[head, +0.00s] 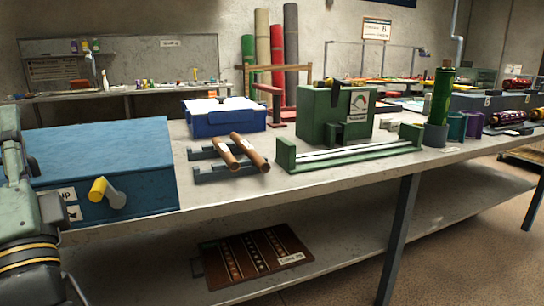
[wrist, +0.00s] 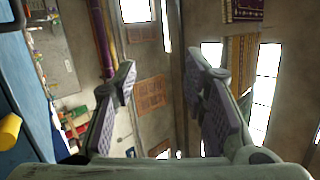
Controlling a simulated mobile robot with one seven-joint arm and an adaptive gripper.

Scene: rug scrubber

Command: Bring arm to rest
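My arm (head: 28,225) shows at the left edge of the head view, close beside the blue box (head: 110,170) with the yellow-handled crank (head: 98,190). Its far end runs out of the picture, so my gripper cannot be made out there. In the wrist view my gripper (wrist: 162,70) has its two padded fingers spread wide apart with nothing between them. Behind the fingers are the wall and windows. The blue box (wrist: 25,95) and its yellow handle (wrist: 9,131) show at that view's left edge.
The workbench (head: 330,185) holds a blue-and-white case (head: 225,117), brown rollers on a rack (head: 240,152), a green machine (head: 335,115) and a green cylinder (head: 441,97). A brown board (head: 250,258) lies on the lower shelf. Floor is open at the right.

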